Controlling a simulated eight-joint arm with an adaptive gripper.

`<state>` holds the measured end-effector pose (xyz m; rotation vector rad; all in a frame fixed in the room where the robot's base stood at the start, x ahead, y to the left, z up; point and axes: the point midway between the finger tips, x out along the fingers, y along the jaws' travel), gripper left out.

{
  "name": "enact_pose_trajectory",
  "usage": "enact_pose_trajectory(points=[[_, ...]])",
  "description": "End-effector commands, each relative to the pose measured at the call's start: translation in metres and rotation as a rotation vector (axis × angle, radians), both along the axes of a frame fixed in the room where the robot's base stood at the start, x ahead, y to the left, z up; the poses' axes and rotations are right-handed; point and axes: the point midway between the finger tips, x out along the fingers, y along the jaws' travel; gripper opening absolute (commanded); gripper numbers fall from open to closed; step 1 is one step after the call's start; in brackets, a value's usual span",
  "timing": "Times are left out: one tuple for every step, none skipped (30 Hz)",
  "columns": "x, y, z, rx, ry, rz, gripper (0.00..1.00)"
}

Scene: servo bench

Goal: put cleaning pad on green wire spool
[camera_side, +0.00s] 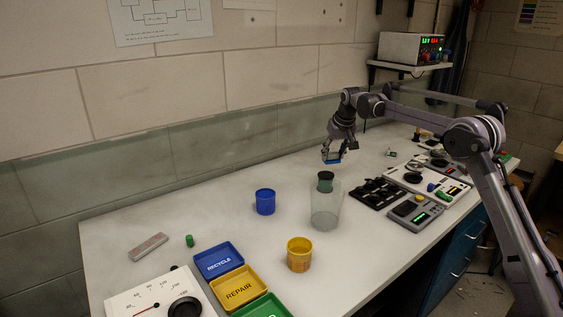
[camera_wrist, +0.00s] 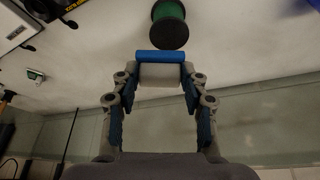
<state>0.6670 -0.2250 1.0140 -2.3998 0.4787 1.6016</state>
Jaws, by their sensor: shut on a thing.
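The cleaning pad (camera_wrist: 160,73) is a small block with a blue strip and a pale grey side. My gripper (camera_side: 333,157) is shut on it and holds it above the bench; in the wrist view the pad sits between the fingertips. The green wire spool (camera_side: 325,184), with dark flanges, stands upright below my gripper, close to a clear jar whose rim overlaps its lower part. In the wrist view the spool (camera_wrist: 170,26) shows just beyond the pad, with a visible gap in the picture.
The clear jar (camera_side: 326,212) stands in front of the spool. A blue cup (camera_side: 265,202) is to its left and a yellow cup (camera_side: 299,254) nearer the front. Black and grey devices (camera_side: 414,213) fill the right side. Labelled trays (camera_side: 220,260) lie front left. The bench's back left is mostly clear.

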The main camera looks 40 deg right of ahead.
Motion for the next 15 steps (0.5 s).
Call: enact_pose_trajectory(points=[[0.005,0.004,-0.004,0.0,0.0,0.001,0.18],[0.007,0.006,-0.005,0.0,0.0,0.001,0.18],[0.009,0.008,-0.007,0.0,0.0,0.0,0.18],[0.01,0.009,-0.008,0.0,0.0,0.0,0.18],[0.01,0.009,-0.009,0.0,0.0,-0.001,0.18],[0.011,0.01,-0.011,0.0,0.0,-0.001,0.18],[0.011,0.01,-0.013,0.0,0.0,-0.001,0.18],[0.011,0.01,-0.017,0.0,0.0,-0.001,0.18],[0.011,0.01,-0.022,0.0,0.0,-0.001,0.18],[0.011,0.01,-0.027,0.0,0.0,-0.001,0.18],[0.011,0.01,-0.031,0.0,0.0,-0.001,0.18],[0.011,0.01,-0.036,0.0,0.0,-0.001,0.18],[0.011,0.01,-0.04,0.0,0.0,-0.001,0.18],[0.011,0.01,-0.043,0.0,0.0,-0.001,0.18],[0.011,0.01,-0.046,0.0,0.0,-0.001,0.18]])
